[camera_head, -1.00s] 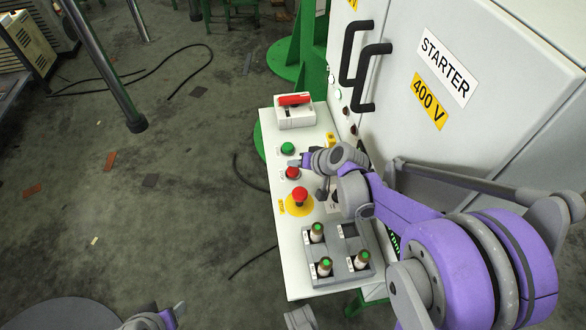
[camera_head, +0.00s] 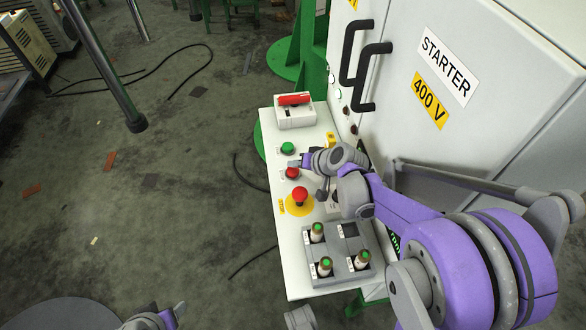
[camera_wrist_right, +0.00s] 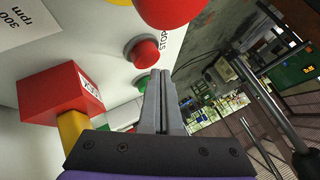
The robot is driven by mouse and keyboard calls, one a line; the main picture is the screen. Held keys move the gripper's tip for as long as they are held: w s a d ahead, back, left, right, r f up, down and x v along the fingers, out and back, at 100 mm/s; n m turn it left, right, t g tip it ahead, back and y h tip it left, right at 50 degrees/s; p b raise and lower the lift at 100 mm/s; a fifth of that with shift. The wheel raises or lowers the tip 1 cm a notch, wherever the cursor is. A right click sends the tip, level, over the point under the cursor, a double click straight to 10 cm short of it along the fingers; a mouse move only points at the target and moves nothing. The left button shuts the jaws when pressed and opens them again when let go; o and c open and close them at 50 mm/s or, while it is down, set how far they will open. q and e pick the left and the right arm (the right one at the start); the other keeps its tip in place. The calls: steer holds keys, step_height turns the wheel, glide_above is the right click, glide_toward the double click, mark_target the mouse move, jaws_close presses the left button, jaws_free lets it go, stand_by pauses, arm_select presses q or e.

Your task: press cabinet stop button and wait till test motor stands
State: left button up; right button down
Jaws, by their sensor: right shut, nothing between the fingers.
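The cabinet (camera_head: 455,130) is a large white box labelled STARTER and 400 V. On the white panel (camera_head: 312,271) in front of it, a small red button (camera_head: 292,173) sits between a green button (camera_head: 288,148) and a red mushroom button (camera_head: 300,194) on a yellow disc. My right gripper (camera_head: 299,161) is shut and empty beside the small red button. In the right wrist view its fingertips (camera_wrist_right: 162,74) are close to that red button (camera_wrist_right: 145,52); contact cannot be told. My left gripper (camera_head: 178,309) shows partly at the bottom edge. I cannot identify the test motor.
A grey tray (camera_head: 349,277) with several green-topped pieces stands on the panel's near end. A white box with a red handle (camera_head: 295,100) is at the far end. Black door handles (camera_head: 369,77) stick out above. Cables lie on the floor at left.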

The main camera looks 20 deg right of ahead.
mark_target(295, 172)
steer(key=shift+f, duration=0.35)
steer(key=shift+f+b, duration=0.7)
steer(key=shift+f, duration=0.15)
stand_by(0.8)
steer(key=shift+r, duration=0.15)
steer(key=shift+r+p, duration=1)
steer(key=shift+r, duration=0.15)
steer(key=shift+r, duration=0.1)
step_height(295, 172, up, 5)
steer(key=p, duration=0.4)
stand_by(0.4)
